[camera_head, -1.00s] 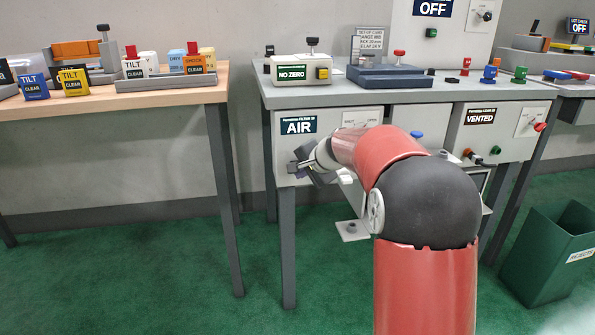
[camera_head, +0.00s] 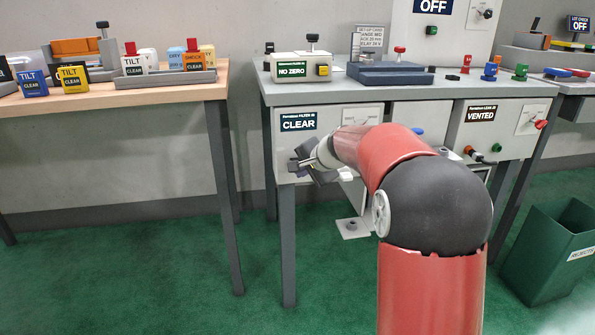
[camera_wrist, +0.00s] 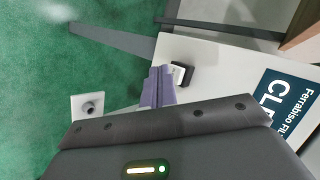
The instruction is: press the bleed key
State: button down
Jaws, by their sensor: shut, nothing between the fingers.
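The filter unit (camera_head: 288,145) hangs under the middle bench, and its display (camera_head: 299,121) reads CLEAR. The same display shows at the right of the wrist view (camera_wrist: 283,105). My gripper (camera_head: 295,165) is in front of the panel's lower left. In the wrist view my gripper (camera_wrist: 158,78) is shut and empty, with its fingertips just left of the key. I cannot tell whether they touch it. The key is hidden in the head view.
A second unit (camera_head: 487,128) reading VENTED is at the right of the same bench. A grey bench leg (camera_head: 287,245) stands below the panel. A pale bracket with a round stub (camera_wrist: 88,107) is low beside my gripper. A green rejects bin (camera_head: 548,255) stands right.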

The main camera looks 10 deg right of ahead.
jog(key=shift+s, duration=0.25)
jog(key=shift+s+b, duration=1.35)
jog(key=shift+s, duration=1.05)
jog(key=s+a+r+n+g+p, duration=0.1)
jog(key=s+a+n, duration=0.15)
jog(key=s, duration=0.55)
jog(key=s+a+r+n+g, duration=0.1)
jog(key=s+n, duration=0.2)
jog(key=s, duration=0.6)
jog(key=s+d+f+n+h, duration=0.1)
jog(key=s+f+n+h, duration=0.1)
jog(key=s, duration=0.7)
jog(key=s+d+f+n+g+h+p, duration=0.1)
jog(key=s+d+f+n, duration=0.1)
jog(key=s, duration=0.7)
jog(key=shift+s+f+n+h, duration=0.4)
jog(key=shift+f+n, duration=0.35)
jog(key=shift+f, duration=0.1)
